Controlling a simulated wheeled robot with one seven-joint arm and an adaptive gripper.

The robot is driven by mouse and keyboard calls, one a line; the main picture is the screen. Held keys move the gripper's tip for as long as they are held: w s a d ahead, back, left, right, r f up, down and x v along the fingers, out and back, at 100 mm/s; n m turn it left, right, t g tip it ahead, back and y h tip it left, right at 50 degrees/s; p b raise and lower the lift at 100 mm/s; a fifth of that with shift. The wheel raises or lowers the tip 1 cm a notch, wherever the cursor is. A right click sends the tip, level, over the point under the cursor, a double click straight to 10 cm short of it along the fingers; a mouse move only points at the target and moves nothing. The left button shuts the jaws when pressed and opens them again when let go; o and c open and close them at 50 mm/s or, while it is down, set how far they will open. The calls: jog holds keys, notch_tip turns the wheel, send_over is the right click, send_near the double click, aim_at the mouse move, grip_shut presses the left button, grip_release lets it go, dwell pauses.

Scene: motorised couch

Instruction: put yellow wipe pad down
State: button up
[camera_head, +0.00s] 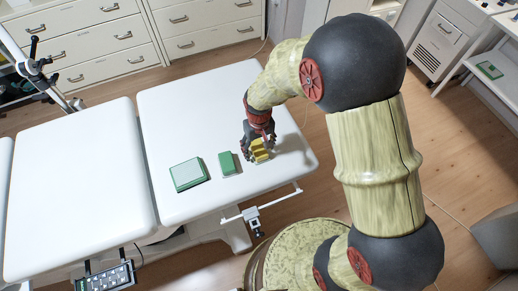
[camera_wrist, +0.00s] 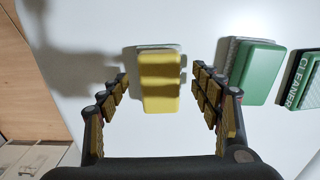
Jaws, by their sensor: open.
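The yellow wipe pad (camera_head: 261,152) is on the white couch top near its right end. In the wrist view the yellow wipe pad (camera_wrist: 160,92) lies between my fingers, with a gap on both sides and finger shadows across it. A thin grey-green layer shows at its far edge. My gripper (camera_head: 257,139) is over the pad, pointing down. In the wrist view my gripper (camera_wrist: 160,76) is open, its jointed fingers on either side of the pad. Whether the pad lies fully flat is hard to tell.
A green pad (camera_head: 228,163) with a grey layer lies just left of the yellow one. A larger green-edged box (camera_head: 187,174) lies further left; in the wrist view a dark green item (camera_wrist: 301,82) reads "CLEANER". The white couch (camera_head: 200,115) is otherwise clear behind them. A rail (camera_head: 262,207) runs along its front edge.

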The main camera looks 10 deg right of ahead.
notch_tip(320, 180, up, 12)
jog(key=f+p, duration=0.1)
jog(key=p, duration=0.2)
notch_tip(320, 180, up, 17)
jog(key=m+t, duration=0.1)
jog(key=t, duration=0.2)
send_over(259, 149)
jog(key=s+d, duration=0.6)
jog(key=s+d+r+m+t, duration=0.1)
jog(key=s+d+r+t, duration=0.1)
jog(key=s+r, duration=0.5)
jog(key=s+d, duration=0.1)
jog(key=s, duration=0.3)
jog(key=shift+s+d+r+t, duration=0.15)
jog(key=shift+d+r+t, duration=0.05)
jog(key=shift+t, duration=0.1)
jog(key=shift+o, duration=0.4)
jog(key=shift+r, duration=0.1)
